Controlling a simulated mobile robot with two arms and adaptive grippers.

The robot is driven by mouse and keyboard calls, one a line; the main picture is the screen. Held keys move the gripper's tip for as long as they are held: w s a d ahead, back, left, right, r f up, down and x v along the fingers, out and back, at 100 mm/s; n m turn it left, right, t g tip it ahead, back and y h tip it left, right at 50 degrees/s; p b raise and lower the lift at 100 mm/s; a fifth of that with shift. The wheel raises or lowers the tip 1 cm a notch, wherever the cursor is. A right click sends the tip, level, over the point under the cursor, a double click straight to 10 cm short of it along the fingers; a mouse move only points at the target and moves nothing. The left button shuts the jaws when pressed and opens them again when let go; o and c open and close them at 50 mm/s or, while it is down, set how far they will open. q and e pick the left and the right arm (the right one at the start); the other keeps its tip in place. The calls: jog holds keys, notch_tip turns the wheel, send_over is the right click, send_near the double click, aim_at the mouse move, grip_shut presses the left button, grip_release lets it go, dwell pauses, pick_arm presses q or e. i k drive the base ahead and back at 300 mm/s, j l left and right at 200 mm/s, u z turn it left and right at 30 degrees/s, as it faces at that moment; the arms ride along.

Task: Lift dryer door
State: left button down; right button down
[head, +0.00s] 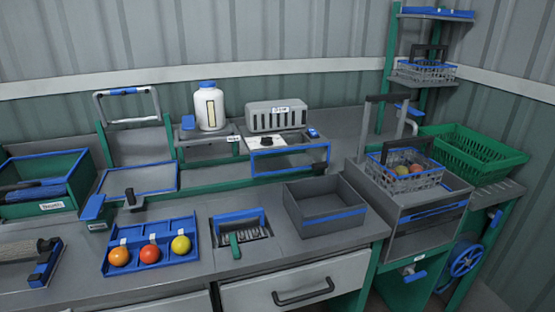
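No part clearly marked as a dryer door shows. A grey box-like unit (428,240) at the right end of the bench has a dark, blue-edged slot in its front. Two grey posts (363,130) with a black bar (388,97) across the top rise behind it. A wire basket (410,184) of red and yellowish produce stands on it, its black handle upright. I cannot tell whether this unit is the dryer, or which part is its door. Neither of my grippers is in view.
A grey open bin (326,222) stands left of the unit, and a green crate (480,153) behind it to the right. A blue handwheel (465,260) is low at the right. A drawer (300,288) is shut below the bench.

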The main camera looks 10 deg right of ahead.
aim_at(325, 164)
jog(key=i+l+z, duration=0.45)
jog(key=i, duration=0.3)
jog(key=i+l+z, duration=0.25)
jog(key=i+u, duration=0.15)
jog(key=i, duration=0.3)
jog(key=i+z, duration=0.15)
jog(key=i+j, duration=0.05)
